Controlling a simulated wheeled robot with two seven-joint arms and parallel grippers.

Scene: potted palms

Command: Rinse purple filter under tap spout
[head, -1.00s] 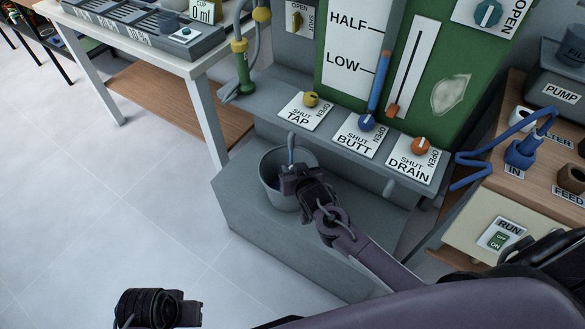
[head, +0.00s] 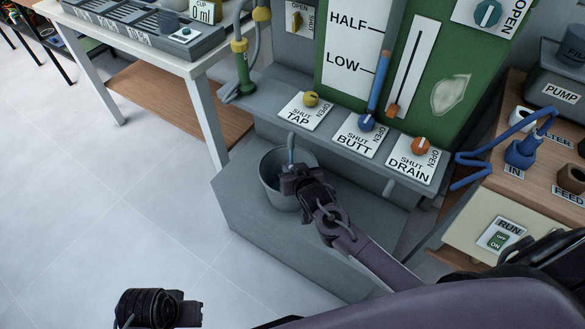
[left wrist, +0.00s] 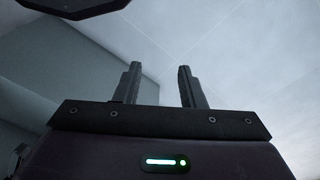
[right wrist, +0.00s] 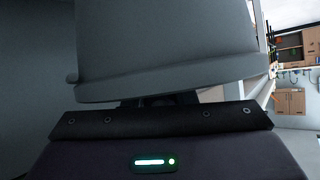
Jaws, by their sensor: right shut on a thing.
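The tap spout (head: 291,148) is a thin grey-blue pipe pointing down over a grey bucket (head: 269,190) on the grey step. My right gripper (head: 290,176) reaches over the bucket's near right rim, just below the spout. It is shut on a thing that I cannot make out. In the right wrist view the bucket wall (right wrist: 165,45) covers the fingers. No purple filter can be made out in any view. My left gripper (left wrist: 160,85) is open and empty, with its two fingers apart. It also shows low in the head view (head: 192,313), away from the bucket.
The TAP knob (head: 311,99), BUTT knob (head: 366,122) and DRAIN knob (head: 420,146) sit on the ledge behind the bucket. A white table (head: 205,62) stands at the left, a pump bench (head: 487,180) at the right. The floor at the left is clear.

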